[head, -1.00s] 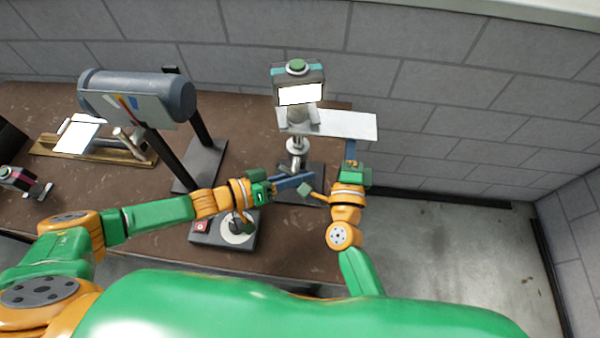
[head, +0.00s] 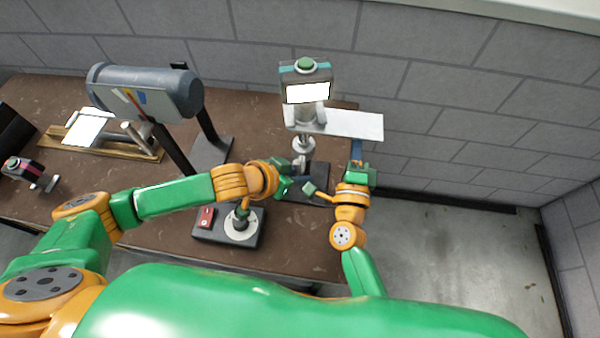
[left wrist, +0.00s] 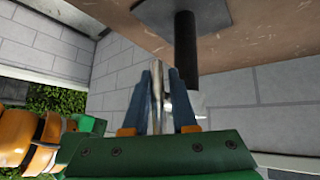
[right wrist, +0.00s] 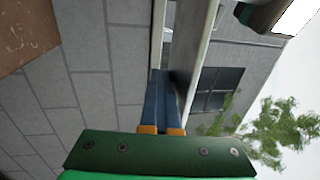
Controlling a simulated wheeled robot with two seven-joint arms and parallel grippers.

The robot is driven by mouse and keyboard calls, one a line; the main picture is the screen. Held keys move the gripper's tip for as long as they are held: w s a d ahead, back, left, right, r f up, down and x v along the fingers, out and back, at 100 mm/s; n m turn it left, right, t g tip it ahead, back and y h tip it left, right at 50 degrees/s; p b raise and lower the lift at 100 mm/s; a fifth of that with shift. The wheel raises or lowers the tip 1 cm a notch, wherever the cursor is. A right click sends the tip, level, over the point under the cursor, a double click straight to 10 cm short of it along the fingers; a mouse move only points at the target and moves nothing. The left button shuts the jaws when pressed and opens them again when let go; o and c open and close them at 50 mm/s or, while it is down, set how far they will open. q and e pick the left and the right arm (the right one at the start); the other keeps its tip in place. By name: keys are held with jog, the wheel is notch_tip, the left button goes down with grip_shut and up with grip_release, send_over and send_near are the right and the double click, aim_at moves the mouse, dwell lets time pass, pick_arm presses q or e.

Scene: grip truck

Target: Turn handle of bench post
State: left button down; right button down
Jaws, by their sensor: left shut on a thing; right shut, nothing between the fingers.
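The bench post (head: 303,144) is a metal post on a dark base at the bench's right end. My left gripper (head: 300,183) is low in front of the post. In the left wrist view its blue fingers (left wrist: 164,102) are shut on a shiny metal handle (left wrist: 157,90); the head view mostly hides this grip.
A grey cylinder device (head: 150,90) on black stands is at the left of the brown bench (head: 290,245). A control box (head: 205,218) with a red switch and round dial lies under my left forearm. A brick wall (head: 440,60) stands close behind; bare floor is right.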

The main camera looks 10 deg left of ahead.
pick_arm(q)
jog(key=shift+r, duration=0.1)
dwell(0.3)
jog(key=c, duration=0.8)
grip_release()
jog(key=shift+o, duration=0.2)
jog(key=v, duration=0.7)
jog(key=shift+r, duration=0.25)
jog(key=shift+f, duration=0.15)
